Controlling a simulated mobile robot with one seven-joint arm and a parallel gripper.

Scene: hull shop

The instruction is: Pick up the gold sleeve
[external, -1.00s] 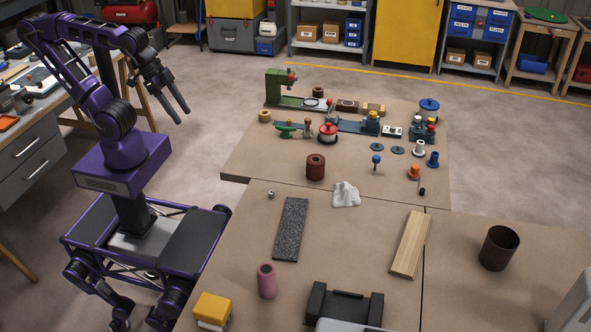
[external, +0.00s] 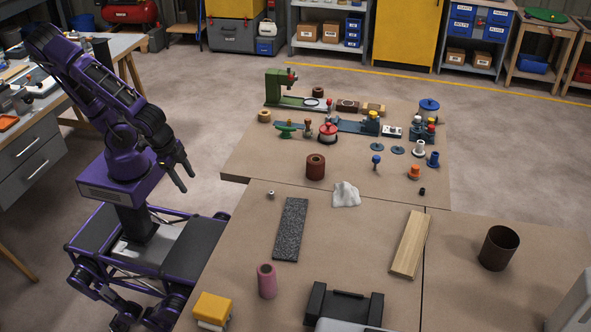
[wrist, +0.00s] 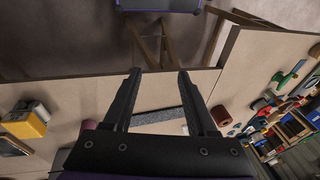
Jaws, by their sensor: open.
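A small tan-gold ring-shaped sleeve (external: 265,116) stands at the far left of the back worktop in the external view. It is the only gold-looking sleeve I can make out. My gripper (external: 188,182) is open and empty, in the air left of the worktop, well apart from the sleeve and closer to the camera. In the wrist view the two fingers of my gripper (wrist: 159,72) are spread with nothing between them.
Near the sleeve are a green machine (external: 276,88), a green handled part (external: 287,131) and a red-topped pot (external: 328,132). A brown sleeve (external: 315,168) and pink sleeve (external: 267,282) stand nearer. The worktop's left part is mostly clear.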

